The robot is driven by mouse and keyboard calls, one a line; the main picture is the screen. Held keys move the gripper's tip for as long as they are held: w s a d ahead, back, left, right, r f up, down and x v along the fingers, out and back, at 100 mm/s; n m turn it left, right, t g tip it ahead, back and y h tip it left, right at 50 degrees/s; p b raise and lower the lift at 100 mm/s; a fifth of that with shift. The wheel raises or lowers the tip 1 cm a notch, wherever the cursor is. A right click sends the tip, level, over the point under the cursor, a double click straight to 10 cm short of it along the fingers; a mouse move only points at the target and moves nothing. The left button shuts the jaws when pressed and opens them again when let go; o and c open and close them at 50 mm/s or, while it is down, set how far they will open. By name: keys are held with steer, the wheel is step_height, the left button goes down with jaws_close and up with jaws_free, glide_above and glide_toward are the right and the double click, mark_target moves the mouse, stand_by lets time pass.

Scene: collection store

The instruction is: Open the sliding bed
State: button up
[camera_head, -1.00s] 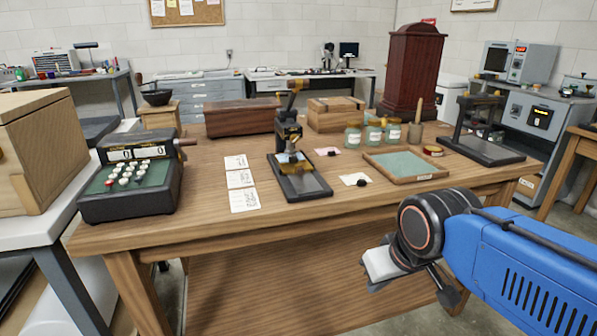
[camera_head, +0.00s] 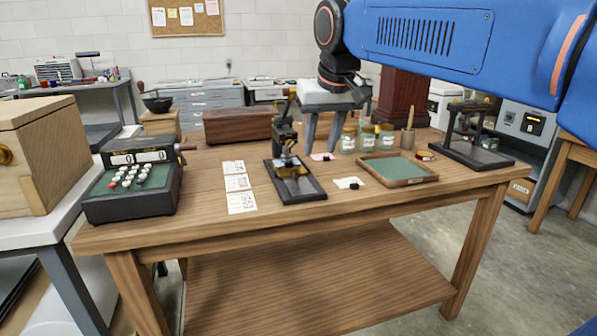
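A small black press (camera_head: 285,138) with an upright column and a brass-coloured part stands in the middle of the wooden table. Its flat, dark-framed bed (camera_head: 304,188) with a grey plate extends toward the front edge. A second black press (camera_head: 468,125) with a frame and flat dark base (camera_head: 484,152) stands at the table's right end. I cannot tell for certain which one carries the sliding bed. My gripper (camera_head: 322,146) hangs fingers-down over the back of the table, right of the middle press. Its grey fingers are apart with nothing seen between them.
An adding machine (camera_head: 132,188) and paper cards (camera_head: 238,185) are on the left. Glass jars (camera_head: 348,140) stand by my gripper, and a green-lined tray (camera_head: 398,168) is right of the middle press. A long wooden box (camera_head: 238,126) is behind.

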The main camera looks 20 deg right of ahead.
steer(key=w+a+r, duration=0.2)
steer(key=w+r, duration=0.3)
glide_toward(296, 173)
steer(key=x, duration=0.8)
jaws_close()
